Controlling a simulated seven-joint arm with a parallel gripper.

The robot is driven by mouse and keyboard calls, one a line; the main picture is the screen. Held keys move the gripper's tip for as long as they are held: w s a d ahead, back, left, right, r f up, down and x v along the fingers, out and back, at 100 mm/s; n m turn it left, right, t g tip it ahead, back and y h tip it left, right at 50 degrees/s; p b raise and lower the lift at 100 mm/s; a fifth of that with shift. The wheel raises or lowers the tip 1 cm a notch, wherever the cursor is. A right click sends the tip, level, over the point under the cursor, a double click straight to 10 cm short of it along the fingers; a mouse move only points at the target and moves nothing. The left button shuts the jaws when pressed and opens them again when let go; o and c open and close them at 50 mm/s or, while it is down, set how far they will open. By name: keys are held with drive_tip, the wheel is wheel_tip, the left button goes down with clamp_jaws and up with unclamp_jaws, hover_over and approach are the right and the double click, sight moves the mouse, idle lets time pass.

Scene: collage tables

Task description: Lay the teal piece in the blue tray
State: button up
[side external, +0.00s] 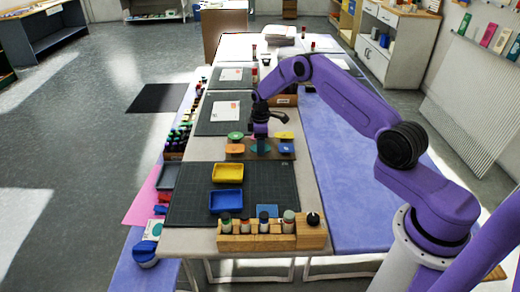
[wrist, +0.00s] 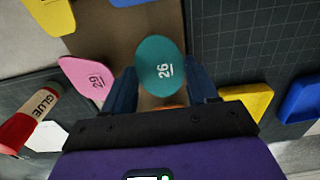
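The teal piece (wrist: 160,62) is a flat oval marked 26, lying on a brown board (wrist: 98,28) in the wrist view. In the side external view the teal piece (side external: 256,147) is mostly hidden by my gripper (side external: 261,148), which points down over the board. In the wrist view my gripper (wrist: 162,82) is open, with one dark blue finger on each side of the teal piece. I cannot tell whether either finger touches it. The blue tray (side external: 226,211) sits on the dark cutting mat, in front of the yellow tray, and looks empty.
Green (side external: 235,136), orange (side external: 235,149) and yellow (side external: 284,135) pieces lie around my gripper. A pink piece (wrist: 85,78) is left of the teal one. The yellow tray (side external: 228,181) is between the board and blue tray. A wooden rack (side external: 255,242) of bottles lines the front edge.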

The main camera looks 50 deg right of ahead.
drive_tip(key=shift+r, duration=0.1)
drive_tip(key=shift+r, duration=2.4)
drive_tip(key=s+a+r, duration=0.1)
drive_tip(key=s+a, duration=0.4)
drive_tip(key=a, duration=0.8)
drive_tip(key=s+a, duration=0.5)
drive_tip(key=a, duration=0.8)
drive_tip(key=shift+n, duration=0.5)
drive_tip(key=shift+w+d+f, duration=0.1)
drive_tip(key=shift+w+f, duration=0.05)
drive_tip(key=shift+f, duration=0.85)
drive_tip(key=shift+w+d+f, duration=0.1)
drive_tip(key=shift+f, duration=0.9)
drive_tip(key=shift+f, duration=0.85)
drive_tip(key=o, duration=0.9)
drive_tip(key=shift+c, duration=0.2)
